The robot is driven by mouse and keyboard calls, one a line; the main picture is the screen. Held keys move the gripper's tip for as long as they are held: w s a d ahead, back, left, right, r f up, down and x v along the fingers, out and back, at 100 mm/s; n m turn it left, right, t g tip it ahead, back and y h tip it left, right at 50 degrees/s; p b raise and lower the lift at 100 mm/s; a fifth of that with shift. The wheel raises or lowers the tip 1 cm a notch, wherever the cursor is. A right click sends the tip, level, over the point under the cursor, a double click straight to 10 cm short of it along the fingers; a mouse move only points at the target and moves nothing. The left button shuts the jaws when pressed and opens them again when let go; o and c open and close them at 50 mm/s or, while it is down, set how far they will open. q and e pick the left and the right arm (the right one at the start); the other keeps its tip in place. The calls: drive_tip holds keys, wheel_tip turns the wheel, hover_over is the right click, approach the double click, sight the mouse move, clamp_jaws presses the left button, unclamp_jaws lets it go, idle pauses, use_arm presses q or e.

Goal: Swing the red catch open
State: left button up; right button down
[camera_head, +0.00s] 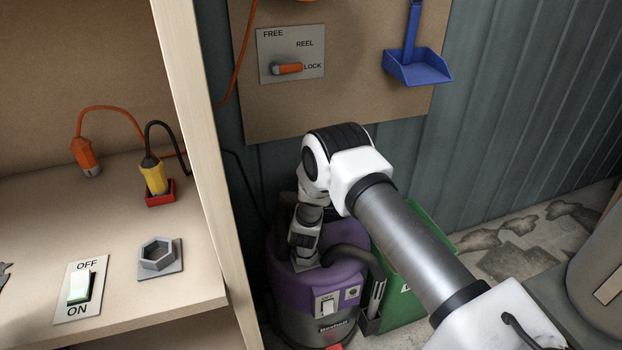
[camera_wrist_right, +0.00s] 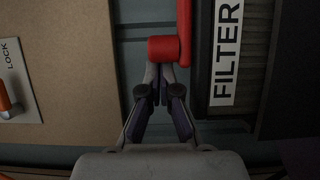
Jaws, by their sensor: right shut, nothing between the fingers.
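The red catch (camera_wrist_right: 184,35) shows at the top middle of the right wrist view as a long red bar with a short rounded red end piece beside it. It lies along the edge of a dark panel with a white FILTER label (camera_wrist_right: 225,50). My right gripper (camera_wrist_right: 166,72) is shut and empty. Its fingertips are just below the red end piece in the picture, touching it or very close; I cannot tell which. In the head view my right arm reaches down over the purple vacuum (camera_head: 290,285), and I cannot make out the catch there. My left gripper is not in view.
A board holds the FREE/REEL/LOCK plate (camera_head: 290,48) with an orange handle and a blue dustpan (camera_head: 415,65). A green bin (camera_head: 437,243) stands beside the vacuum. A wooden shelf (camera_head: 130,300) at left carries a switch, plugs and a hexagonal socket.

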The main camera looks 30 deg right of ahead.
drive_tip(key=shift+s, duration=0.1)
drive_tip(key=shift+s+n+t+y+p, duration=0.25)
drive_tip(key=shift+n+t+y+p, duration=0.05)
drive_tip(key=shift+y+p, duration=0.1)
drive_tip(key=shift+s+a+n+t+y+p, duration=0.1)
drive_tip(key=shift+s+n+t+y+p, duration=0.25)
drive_tip(key=shift+y+p, duration=0.2)
drive_tip(key=shift+s+r+n+t+y+p, duration=0.15)
drive_tip(key=shift+s+n+t+y+p, duration=0.2)
drive_tip(key=shift+s+n+y+p, duration=0.4)
drive_tip(key=s+d+n+y+p, duration=0.2)
drive_tip(key=s+d+n+y, duration=0.2)
drive_tip(key=y, duration=0.5)
drive_tip(key=s+d+n+g+y+p, duration=0.1)
drive_tip(key=s+d+n+y+p, duration=0.2)
drive_tip(key=s+n+y, duration=0.3)
drive_tip(key=d+n+y, duration=0.1)
drive_tip(key=n+y, duration=0.1)
drive_tip(key=y, duration=0.1)
drive_tip(key=shift+s+d+r+y, duration=0.15)
drive_tip(key=shift+s+y, duration=0.1)
drive_tip(key=shift+y, duration=0.05)
